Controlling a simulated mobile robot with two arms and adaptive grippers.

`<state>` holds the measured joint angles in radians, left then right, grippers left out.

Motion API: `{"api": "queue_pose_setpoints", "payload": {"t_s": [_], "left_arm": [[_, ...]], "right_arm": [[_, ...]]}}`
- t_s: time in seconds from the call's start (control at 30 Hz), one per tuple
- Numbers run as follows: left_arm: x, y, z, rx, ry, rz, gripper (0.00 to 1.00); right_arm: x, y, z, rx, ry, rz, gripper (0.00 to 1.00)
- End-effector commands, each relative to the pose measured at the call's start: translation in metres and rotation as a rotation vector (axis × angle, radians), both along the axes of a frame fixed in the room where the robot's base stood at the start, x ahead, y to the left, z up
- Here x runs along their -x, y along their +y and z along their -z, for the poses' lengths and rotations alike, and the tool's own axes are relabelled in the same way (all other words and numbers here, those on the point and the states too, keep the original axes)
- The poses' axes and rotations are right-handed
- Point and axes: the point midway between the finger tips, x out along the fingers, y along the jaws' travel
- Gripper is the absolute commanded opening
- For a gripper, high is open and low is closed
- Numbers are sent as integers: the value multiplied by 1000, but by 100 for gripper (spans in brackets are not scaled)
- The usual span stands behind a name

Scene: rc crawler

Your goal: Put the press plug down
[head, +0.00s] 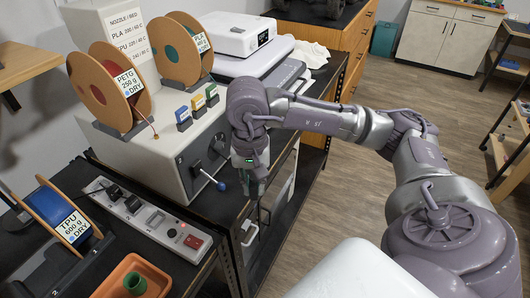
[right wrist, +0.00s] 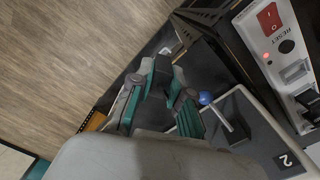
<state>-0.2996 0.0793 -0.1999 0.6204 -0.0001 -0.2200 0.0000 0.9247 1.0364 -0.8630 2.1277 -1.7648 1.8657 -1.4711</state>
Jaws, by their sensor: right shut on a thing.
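My right gripper (head: 262,192) points down in front of the grey machine, at the edge of the black bench. In the right wrist view the gripper (right wrist: 162,78) has its teal fingers closed on a small dark piece, which I take to be the press plug (right wrist: 161,72). The fingers hide most of it, and its shape is hard to make out. In the head view the held piece is too small and dark to tell clearly. My left gripper is in neither view.
The blue-knobbed lever (head: 219,185) of the grey machine (head: 170,150) is close to the gripper. A power strip (head: 150,218) with a red switch lies on the bench. An orange tray (head: 107,287) holds a green piece (head: 135,283). Open wooden floor (head: 345,190) is to the right.

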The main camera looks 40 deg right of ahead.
Motion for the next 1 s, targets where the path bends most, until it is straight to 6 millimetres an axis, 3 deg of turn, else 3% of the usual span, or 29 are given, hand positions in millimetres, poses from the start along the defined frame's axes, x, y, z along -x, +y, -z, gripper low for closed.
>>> {"api": "queue_pose_setpoints", "payload": {"t_s": [0.03, 0.2, 0.4, 0.57, 0.8, 1.0], "left_arm": [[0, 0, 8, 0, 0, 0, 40], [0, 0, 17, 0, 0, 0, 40], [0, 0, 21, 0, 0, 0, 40], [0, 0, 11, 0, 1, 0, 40], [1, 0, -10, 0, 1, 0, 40], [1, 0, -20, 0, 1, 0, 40]], "right_arm": [[-4, -19, 0, 6, -3, 141, 0], [-11, -68, -13, 4, -14, 556, 0], [-14, -96, -25, -6, -23, 818, 0], [-32, -90, -18, -9, -21, 857, 0], [-82, -67, 14, -8, -20, 854, 0], [-113, -55, 36, -7, -21, 855, 0]]}}
